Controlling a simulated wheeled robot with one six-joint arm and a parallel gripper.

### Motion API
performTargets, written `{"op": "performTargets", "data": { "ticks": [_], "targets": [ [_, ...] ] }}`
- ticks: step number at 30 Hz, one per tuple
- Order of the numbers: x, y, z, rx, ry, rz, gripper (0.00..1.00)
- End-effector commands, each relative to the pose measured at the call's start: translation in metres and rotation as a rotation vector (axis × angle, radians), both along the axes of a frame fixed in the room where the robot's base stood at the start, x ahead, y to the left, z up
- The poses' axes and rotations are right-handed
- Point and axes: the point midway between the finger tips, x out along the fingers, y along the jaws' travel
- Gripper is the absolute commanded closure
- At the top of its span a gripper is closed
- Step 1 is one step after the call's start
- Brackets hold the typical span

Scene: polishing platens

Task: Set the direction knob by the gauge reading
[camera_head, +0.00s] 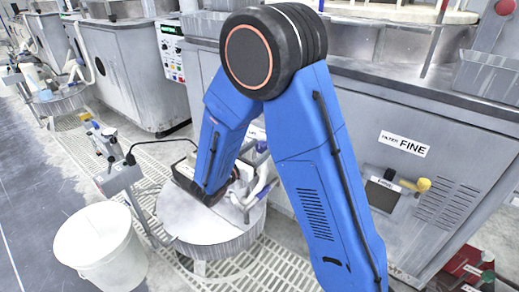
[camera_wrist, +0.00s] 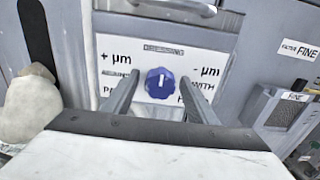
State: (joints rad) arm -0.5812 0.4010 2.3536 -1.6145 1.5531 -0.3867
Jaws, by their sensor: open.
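The direction knob (camera_wrist: 160,83) is a blue scalloped knob with a white pointer line that stands about straight up. It sits on a white label panel (camera_wrist: 205,62) marked "+ µm" at left and "- µm" at right, with partly hidden words below. My gripper (camera_wrist: 162,92) is open, with one finger at each side of the knob in the wrist view and a visible gap to it on both sides. Whether the fingertips reach the panel is unclear. In the head view my blue arm hides the knob and most of the gripper. I cannot make out a gauge in either view.
A round platen (camera_head: 205,222) lies below my arm, with a white bucket (camera_head: 100,245) to its left. A "FINE" label (camera_head: 404,144) and a yellow-handled valve (camera_head: 421,185) are on the grey cabinet at right. A rounded pale object (camera_wrist: 30,105) is left of my gripper.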

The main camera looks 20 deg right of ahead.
Motion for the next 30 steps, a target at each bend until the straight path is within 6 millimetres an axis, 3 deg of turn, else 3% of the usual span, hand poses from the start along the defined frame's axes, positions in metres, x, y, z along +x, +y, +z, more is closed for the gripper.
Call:
{"op": "performTargets", "data": {
  "ticks": [3, 9, 20, 30],
  "targets": [
    [0.0000, 0.0001, 0.0000, 0.000, 0.000, 0.000, 0.48],
    [-0.0001, 0.0002, 0.0000, 0.000, 0.000, 0.000, 0.89],
    [-0.0001, 0.0002, 0.0000, -0.029, 0.040, 0.000, 0.89],
    [-0.0002, 0.0002, -0.0001, -0.166, 0.229, 0.000, 0.89]
  ]
}}
